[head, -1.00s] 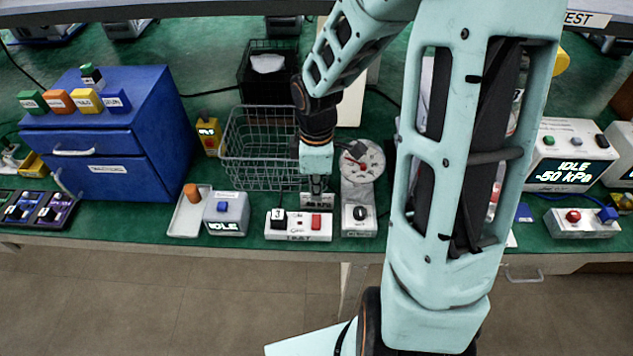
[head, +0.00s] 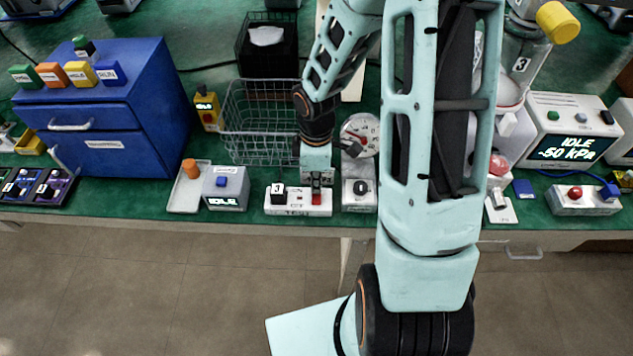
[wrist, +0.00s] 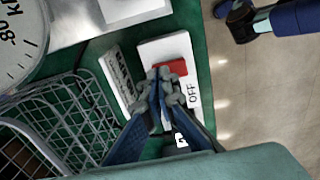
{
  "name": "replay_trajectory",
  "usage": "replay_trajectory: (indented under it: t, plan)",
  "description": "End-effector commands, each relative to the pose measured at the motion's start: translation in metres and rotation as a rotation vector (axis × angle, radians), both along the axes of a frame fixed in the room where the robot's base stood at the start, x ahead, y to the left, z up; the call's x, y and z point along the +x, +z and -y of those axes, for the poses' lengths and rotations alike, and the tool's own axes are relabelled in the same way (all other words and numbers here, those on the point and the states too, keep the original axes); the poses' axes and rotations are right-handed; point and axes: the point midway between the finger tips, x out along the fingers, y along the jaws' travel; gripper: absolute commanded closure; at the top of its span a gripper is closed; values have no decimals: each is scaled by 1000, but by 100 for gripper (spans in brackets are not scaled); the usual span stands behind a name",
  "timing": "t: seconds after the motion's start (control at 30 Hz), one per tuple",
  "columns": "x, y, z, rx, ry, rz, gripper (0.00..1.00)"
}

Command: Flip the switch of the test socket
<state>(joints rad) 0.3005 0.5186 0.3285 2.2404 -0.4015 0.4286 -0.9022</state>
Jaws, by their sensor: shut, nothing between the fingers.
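The test socket (head: 298,207) is a white block near the table's front edge, with a black plug marked 3 (head: 278,196) at its left end. Its red switch (head: 316,199) is at the right end; in the wrist view the red switch (wrist: 172,69) shows just beyond my fingertips, beside the word OFF. My gripper (head: 316,187) points down over the switch end of the socket. In the wrist view my gripper (wrist: 166,75) is shut and empty, its tips at or just above the switch; whether they touch I cannot tell. The fingers hide part of the switch and socket.
A grey box with a black knob (head: 360,193) stands close to the right of the socket. A wire basket (head: 258,120) is behind it. A grey IDLE box (head: 226,188) stands to the left. The table's front edge is close.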

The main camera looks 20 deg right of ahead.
Motion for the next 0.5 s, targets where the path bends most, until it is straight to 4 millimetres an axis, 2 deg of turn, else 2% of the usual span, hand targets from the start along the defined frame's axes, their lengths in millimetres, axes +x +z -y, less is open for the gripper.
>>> replay_trajectory:
  t: [0.23,0.5]
  plan:
    - [3,-4,1,22,-2,-68,100]
    - [2,-6,1,19,0,-63,100]
